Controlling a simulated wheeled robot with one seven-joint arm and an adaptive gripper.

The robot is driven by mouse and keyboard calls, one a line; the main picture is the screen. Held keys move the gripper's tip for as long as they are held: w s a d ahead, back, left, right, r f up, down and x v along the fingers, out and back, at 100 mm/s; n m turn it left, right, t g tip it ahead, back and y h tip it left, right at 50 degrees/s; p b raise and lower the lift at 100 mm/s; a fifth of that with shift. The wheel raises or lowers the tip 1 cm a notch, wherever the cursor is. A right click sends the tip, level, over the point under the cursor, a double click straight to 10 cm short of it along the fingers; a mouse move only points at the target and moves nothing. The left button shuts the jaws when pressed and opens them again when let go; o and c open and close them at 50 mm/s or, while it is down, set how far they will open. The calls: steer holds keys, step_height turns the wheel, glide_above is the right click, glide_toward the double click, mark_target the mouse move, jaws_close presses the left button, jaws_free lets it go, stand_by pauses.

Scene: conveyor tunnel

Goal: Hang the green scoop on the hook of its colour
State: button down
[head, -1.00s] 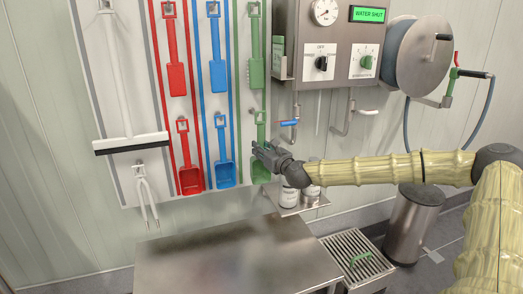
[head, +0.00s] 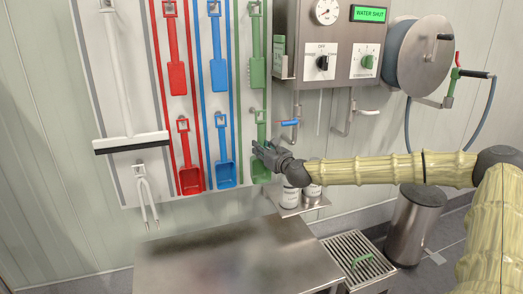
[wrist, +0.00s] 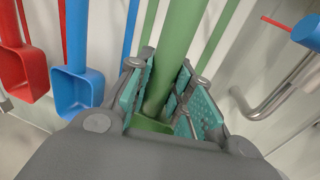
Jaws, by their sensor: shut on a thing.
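The green scoop (head: 261,172) is upright against the wall board, in the green-lined column at the right. Its square handle end (head: 261,115) is at the small hook there; I cannot tell whether the hook passes through it. My gripper (head: 257,150) reaches in from the right and is shut on the scoop's handle. In the wrist view the green handle (wrist: 178,50) runs between the two teal-padded fingers (wrist: 170,100). The scoop's bowl is mostly hidden behind my gripper there.
A blue scoop (head: 225,172) and red scoop (head: 190,178) hang left of it, with brushes above, including a green brush (head: 257,70). A blue-handled valve (head: 289,123) and pipes are close on the right. Containers (head: 290,195) stand on a shelf below. A steel table (head: 225,262) is in front.

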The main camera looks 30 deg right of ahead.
steer(key=shift+w+d+b, duration=0.2)
steer(key=shift+w+b, duration=0.45)
steer(key=shift+w, duration=0.15)
steer(key=shift+w+d+b, duration=0.15)
steer(key=shift+w+b, duration=0.5)
steer(key=shift+w, duration=0.2)
steer(key=shift+w+d+b, duration=0.2)
steer(key=shift+w+b, duration=0.45)
steer(key=shift+w, duration=0.15)
steer(key=shift+f+b, duration=0.45)
steer(key=shift+b, duration=0.1)
steer(key=c, duration=1.2)
jaws_free()
steer(key=shift+s+a+r, duration=0.1)
steer(key=shift+s+r, duration=0.05)
steer(key=shift+s, duration=5.8)
